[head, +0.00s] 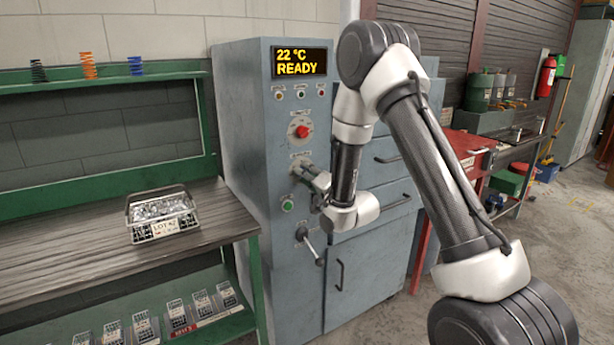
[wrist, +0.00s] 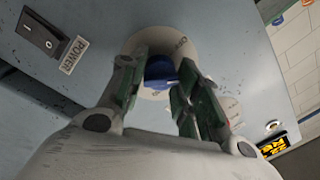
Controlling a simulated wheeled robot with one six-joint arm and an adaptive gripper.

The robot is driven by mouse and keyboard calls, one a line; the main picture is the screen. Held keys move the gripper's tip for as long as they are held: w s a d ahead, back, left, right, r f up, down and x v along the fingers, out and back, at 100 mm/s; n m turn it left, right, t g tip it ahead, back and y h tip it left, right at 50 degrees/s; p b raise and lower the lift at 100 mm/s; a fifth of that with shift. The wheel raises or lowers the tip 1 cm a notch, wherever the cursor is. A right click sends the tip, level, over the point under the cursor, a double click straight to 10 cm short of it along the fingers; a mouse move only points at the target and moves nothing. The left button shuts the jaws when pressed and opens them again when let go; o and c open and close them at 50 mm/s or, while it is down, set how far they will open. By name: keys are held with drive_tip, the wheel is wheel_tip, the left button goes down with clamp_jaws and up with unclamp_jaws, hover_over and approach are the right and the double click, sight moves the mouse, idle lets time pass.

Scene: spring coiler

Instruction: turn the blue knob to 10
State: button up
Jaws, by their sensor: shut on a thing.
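The blue knob (wrist: 160,72) sits on a round pale dial plate (wrist: 150,46) on the machine's front, seen in the wrist view. My gripper (wrist: 163,82) has a finger on each side of the knob and is shut on it. Most of the dial's marks are hidden by the fingers or too small to read, so I cannot tell the knob's setting. In the head view my gripper (head: 313,180) is at the panel below the red knob (head: 303,131), and it hides the blue knob there.
The grey machine (head: 257,120) has a display (head: 300,62) reading 22 °C READY. A power switch (wrist: 42,32) is beside the dial. A wire basket (head: 161,215) stands on the left bench.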

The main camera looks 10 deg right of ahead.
drive_tip(key=shift+d, duration=0.1)
drive_tip(key=o, duration=1)
drive_tip(key=v, duration=0.7)
drive_tip(key=shift+s, duration=0.25)
